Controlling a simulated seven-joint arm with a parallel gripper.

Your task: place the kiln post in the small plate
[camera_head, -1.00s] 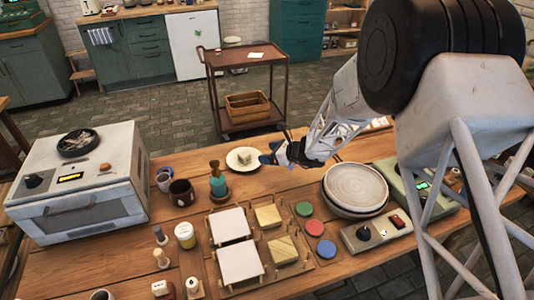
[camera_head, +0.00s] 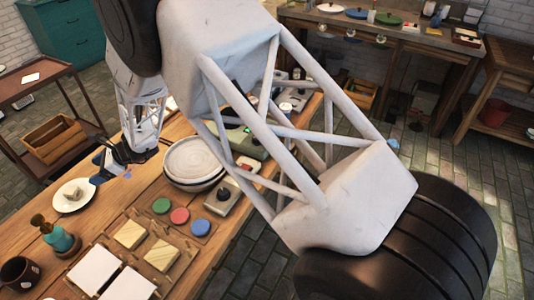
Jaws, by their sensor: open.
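The small plate (camera_head: 62,204) is white and round and lies near the far edge of the wooden table, at the left of the view. A small pale block, seemingly the kiln post (camera_head: 73,192), sits in this plate. My gripper (camera_head: 97,169) is open, just right of and slightly beyond the plate, with its dark blue fingers pointing left. The fingers look apart from the block, though the exact gap and height are hard to tell. Nothing shows between the fingers.
A teal bottle (camera_head: 58,238) stands just in front of the plate. Stacked grey plates (camera_head: 195,160) are right of my gripper. Green, red and blue discs, yellowish tiles (camera_head: 130,234) and white tiles (camera_head: 96,268) lie nearer. A cart (camera_head: 35,90) stands beyond the table. My arm hides much of the middle.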

